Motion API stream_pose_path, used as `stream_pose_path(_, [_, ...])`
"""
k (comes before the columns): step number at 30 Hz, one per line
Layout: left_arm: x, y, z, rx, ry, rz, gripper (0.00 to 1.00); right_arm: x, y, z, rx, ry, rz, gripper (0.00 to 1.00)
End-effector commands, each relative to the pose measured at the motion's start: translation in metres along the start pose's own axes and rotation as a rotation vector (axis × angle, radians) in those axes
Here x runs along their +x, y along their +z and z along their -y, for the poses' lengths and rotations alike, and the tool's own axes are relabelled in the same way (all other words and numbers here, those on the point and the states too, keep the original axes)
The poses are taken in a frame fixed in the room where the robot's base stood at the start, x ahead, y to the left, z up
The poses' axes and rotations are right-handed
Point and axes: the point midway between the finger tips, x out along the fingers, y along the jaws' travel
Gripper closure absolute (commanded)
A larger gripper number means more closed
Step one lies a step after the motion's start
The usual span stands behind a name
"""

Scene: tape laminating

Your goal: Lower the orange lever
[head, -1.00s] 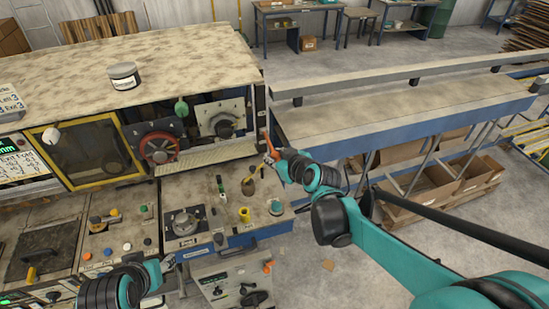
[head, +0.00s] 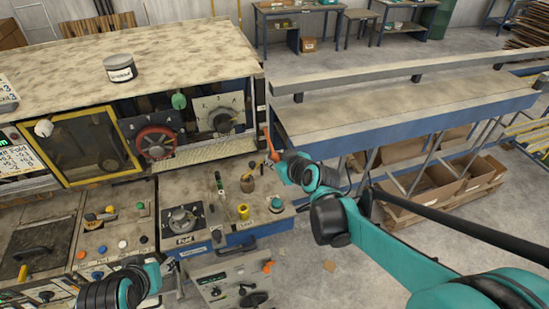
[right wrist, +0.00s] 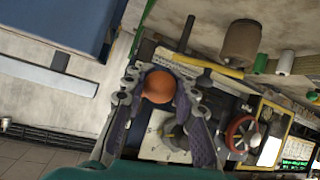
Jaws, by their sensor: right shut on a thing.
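The orange lever (head: 268,139) is at the right front corner of the machine in the head view, standing near upright with a slight tilt. My right gripper (head: 272,162) is at its lower end in that view. In the right wrist view the lever's rounded orange end (right wrist: 158,86) sits between the two fingers of my right gripper (right wrist: 160,80), which are shut on it. My left gripper (head: 174,267) is low at the left, in front of the machine's control panel. Its fingers are too small to judge.
The machine (head: 190,52) has a red handwheel (head: 156,143) and dials left of the lever. A long blue-edged bench (head: 400,118) stands to the right. Cardboard boxes (head: 440,185) lie under it.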

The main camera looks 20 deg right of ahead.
Motion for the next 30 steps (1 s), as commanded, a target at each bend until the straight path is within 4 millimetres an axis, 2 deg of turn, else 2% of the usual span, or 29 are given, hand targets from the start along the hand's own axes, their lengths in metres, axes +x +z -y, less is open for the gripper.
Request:
stream_pose_path(1, [0.000, 0.000, 0.000, 0.000, 0.000, 0.000, 0.52, 0.000, 0.002, 0.001, -0.001, -0.002, 0.004, 1.00])
stream_pose_path(2, [0.000, 0.000, 0.000, 0.000, 0.000, 0.000, 0.52, 0.000, 0.002, 0.001, -0.001, -0.002, 0.004, 0.67])
stream_pose_path(3, [0.000, 0.000, 0.000, 0.000, 0.000, 0.000, 0.52, 0.000, 0.002, 0.001, -0.001, -0.002, 0.004, 0.57])
stream_pose_path(4, [0.000, 0.000, 0.000, 0.000, 0.000, 0.000, 0.52, 0.000, 0.002, 0.001, -0.001, -0.002, 0.004, 0.51])
stream_pose_path(13, [0.000, 0.000, 0.000, 0.000, 0.000, 0.000, 0.52, -0.001, 0.001, 0.000, 0.000, -0.001, 0.002, 0.51])
stream_pose_path(17, [0.000, 0.000, 0.000, 0.000, 0.000, 0.000, 0.52, -0.007, 0.001, 0.000, 0.001, 0.000, 0.002, 0.51])
stream_pose_path(20, [0.000, 0.000, 0.000, 0.000, 0.000, 0.000, 0.52, -0.020, 0.001, 0.000, 0.001, 0.000, 0.002, 0.51])
stream_pose_path(30, [0.000, 0.000, 0.000, 0.000, 0.000, 0.000, 0.52, -0.080, 0.002, 0.000, 0.001, 0.001, 0.003, 0.51])
